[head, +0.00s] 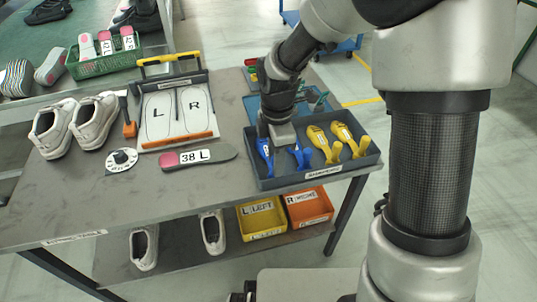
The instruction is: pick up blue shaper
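Two blue shapers lie in the left part of a dark grey tray (315,177) on the grey table. The left blue shaper (265,147) shows just left of my gripper. The right blue shaper (299,158) shows just right of it, its upper part partly covered. My gripper (283,146) points down over the tray between the two. I cannot tell whether its fingers are apart, shut, or touching a shaper. Two yellow shapers (322,143) (348,138) lie in the right part of the same tray.
Left on the table are white shoes (93,118), an L/R board (176,114), a round dial (121,160) and a 38 L insole (199,157). A blue tray (262,104) stands behind the shapers. Yellow (262,220) and orange (309,207) bins sit on the lower shelf.

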